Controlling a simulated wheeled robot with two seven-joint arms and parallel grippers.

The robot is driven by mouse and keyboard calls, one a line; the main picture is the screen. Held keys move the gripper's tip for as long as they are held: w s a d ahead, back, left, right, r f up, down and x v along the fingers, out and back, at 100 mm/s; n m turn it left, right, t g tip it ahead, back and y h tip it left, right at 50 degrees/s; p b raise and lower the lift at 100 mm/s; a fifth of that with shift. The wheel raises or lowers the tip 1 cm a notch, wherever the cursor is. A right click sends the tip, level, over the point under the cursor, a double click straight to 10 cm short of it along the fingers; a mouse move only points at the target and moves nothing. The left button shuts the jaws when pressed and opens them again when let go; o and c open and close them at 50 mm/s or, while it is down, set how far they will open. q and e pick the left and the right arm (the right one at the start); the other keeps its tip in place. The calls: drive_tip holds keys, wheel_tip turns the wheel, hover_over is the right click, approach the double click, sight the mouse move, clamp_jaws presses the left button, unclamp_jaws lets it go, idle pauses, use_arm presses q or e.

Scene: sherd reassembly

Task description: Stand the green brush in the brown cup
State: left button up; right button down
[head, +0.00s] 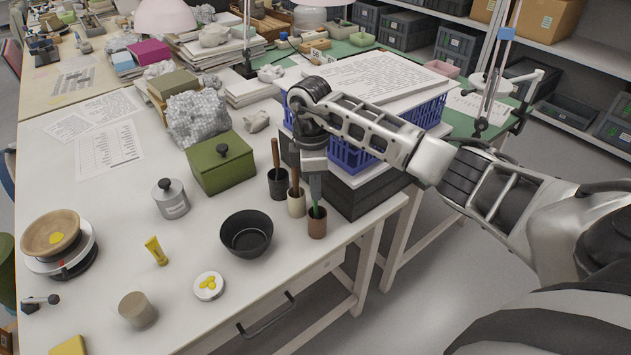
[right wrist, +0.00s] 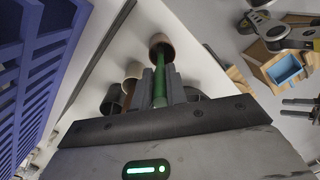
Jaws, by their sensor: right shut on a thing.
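My right gripper (head: 315,178) is shut on the green brush (head: 316,208) and holds it upright over the front right of the table. The brown cup (head: 317,226) stands directly below, near the table's front edge. The brush's lower end is at the cup's mouth and appears to be just inside it; how deep is hidden. In the right wrist view the green brush (right wrist: 160,88) runs from between the fingers to the mouth of the brown cup (right wrist: 160,41).
A cream cup (head: 297,206) and a dark cup (head: 278,187), each holding a brown-handled tool, stand close to the brown cup. A black bowl (head: 246,236) is to the left. A blue crate (head: 350,158) on a dark box is close behind the right gripper.

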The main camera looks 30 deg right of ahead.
drive_tip(key=c, duration=1.3)
unclamp_jaws()
drive_tip(key=shift+c, duration=0.2)
wheel_tip(320, 180, up, 16)
drive_tip(key=w, duration=0.1)
drive_tip(key=shift+w+p, duration=0.15)
drive_tip(key=shift+p, duration=0.25)
drive_tip(key=shift+a+f, duration=0.1)
